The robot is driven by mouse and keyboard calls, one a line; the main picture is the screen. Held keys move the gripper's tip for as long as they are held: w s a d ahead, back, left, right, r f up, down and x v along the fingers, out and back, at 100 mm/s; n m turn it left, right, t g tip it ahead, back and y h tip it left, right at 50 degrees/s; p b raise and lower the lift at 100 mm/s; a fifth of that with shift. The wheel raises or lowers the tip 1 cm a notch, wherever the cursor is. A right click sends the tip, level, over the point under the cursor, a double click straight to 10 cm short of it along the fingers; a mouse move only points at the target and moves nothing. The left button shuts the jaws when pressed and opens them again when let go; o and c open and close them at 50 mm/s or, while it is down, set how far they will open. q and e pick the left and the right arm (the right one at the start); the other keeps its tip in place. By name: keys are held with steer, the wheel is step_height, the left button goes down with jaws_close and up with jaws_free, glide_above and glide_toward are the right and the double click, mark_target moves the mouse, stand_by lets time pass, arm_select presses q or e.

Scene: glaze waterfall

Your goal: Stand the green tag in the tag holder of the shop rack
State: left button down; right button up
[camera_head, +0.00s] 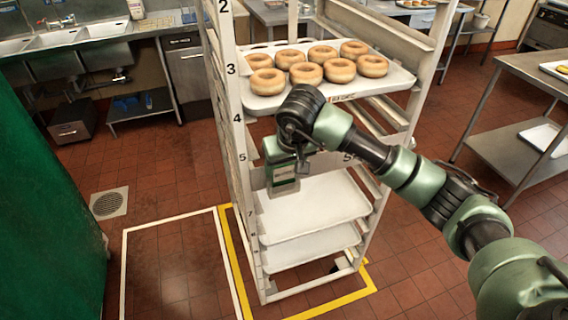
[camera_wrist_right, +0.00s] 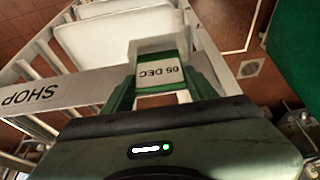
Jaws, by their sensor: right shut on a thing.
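My right gripper (camera_wrist_right: 162,80) is shut on the green tag (camera_wrist_right: 161,77), a small card with a green band and a white face reading "05 DEC", upside down in the right wrist view. In the head view the tag (camera_head: 284,172) shows small below my right wrist, at the front of the white shop rack (camera_head: 229,100). In the right wrist view the rack's bar (camera_wrist_right: 50,92) bears the word "SHOP", beside the tag. I cannot make out the tag holder clearly, nor whether the tag touches it. My left gripper is not in view.
Empty white trays (camera_head: 312,208) lie lower down. A green panel (camera_head: 45,190) stands at the left; a steel table (camera_head: 540,75) stands at the right.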

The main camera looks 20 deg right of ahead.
steer(key=shift+f, duration=0.15)
steer(key=o, duration=1.3)
steer(key=shift+o, duration=0.2)
steer(key=shift+r, duration=0.3)
steer(key=shift+s+r, duration=0.1)
steer(key=shift+r, duration=0.25)
steer(key=b+v, duration=0.2)
steer(key=v, duration=0.9)
steer(key=shift+b, duration=0.4)
steer(key=shift+s, duration=0.15)
